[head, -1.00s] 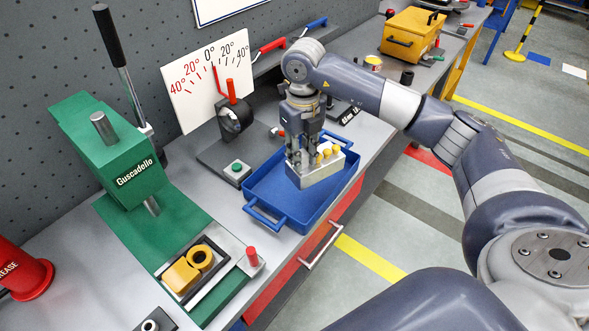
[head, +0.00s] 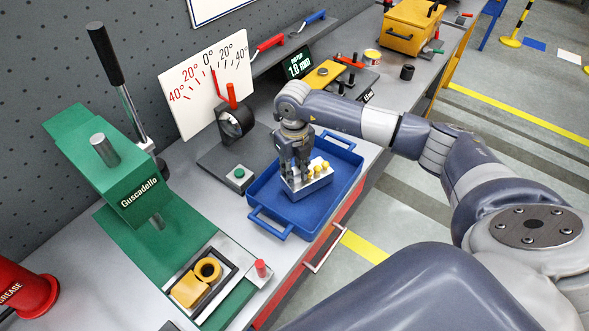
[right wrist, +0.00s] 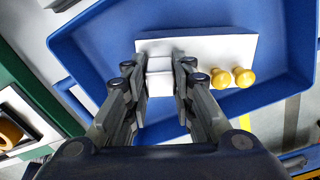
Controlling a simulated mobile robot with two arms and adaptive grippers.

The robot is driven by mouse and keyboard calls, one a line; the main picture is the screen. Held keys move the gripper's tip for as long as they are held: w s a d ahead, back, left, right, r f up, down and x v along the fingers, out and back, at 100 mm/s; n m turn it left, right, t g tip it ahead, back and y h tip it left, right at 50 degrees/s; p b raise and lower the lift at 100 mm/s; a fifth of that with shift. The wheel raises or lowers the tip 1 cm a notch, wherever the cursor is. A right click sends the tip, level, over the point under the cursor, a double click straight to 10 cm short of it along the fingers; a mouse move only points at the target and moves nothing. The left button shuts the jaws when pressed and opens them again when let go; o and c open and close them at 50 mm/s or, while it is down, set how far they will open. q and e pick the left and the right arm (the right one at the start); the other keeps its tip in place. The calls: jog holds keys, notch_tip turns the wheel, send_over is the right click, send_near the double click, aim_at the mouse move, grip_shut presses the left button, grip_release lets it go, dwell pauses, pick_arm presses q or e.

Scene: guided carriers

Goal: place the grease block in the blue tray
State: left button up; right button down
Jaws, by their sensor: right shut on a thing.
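The grease block is a pale metal block (head: 308,187) with several yellow knobs on top. It is inside the outline of the blue tray (head: 343,167), low over its floor; I cannot tell whether it touches. My right gripper (head: 295,170) points down and is shut on the block. In the right wrist view, the fingers (right wrist: 160,85) pinch a raised white part of the block (right wrist: 220,46), with two yellow knobs to the right. The tray floor (right wrist: 250,108) shows around it. The block's underside is hidden. My left gripper is not in view.
A green press (head: 120,170) stands left, with yellow pieces (head: 190,290) in a holder before it. A dial gauge (head: 236,120) with a white scale board stands behind the tray. A red grease can (head: 28,292) is far left. The tray's right side is bare.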

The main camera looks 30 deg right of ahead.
jog(key=shift+f, duration=0.35)
jog(key=c, duration=1.8)
grip_release()
jog(key=shift+f, duration=0.1)
jog(key=o, duration=0.4)
jog(key=shift+o, duration=0.2)
jog(key=shift+s, duration=0.1)
notch_tip(320, 180, up, 11)
jog(key=b, duration=0.4)
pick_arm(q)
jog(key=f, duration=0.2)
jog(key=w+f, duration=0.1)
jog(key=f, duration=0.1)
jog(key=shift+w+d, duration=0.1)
pick_arm(e)
jog(key=shift+r, duration=0.6)
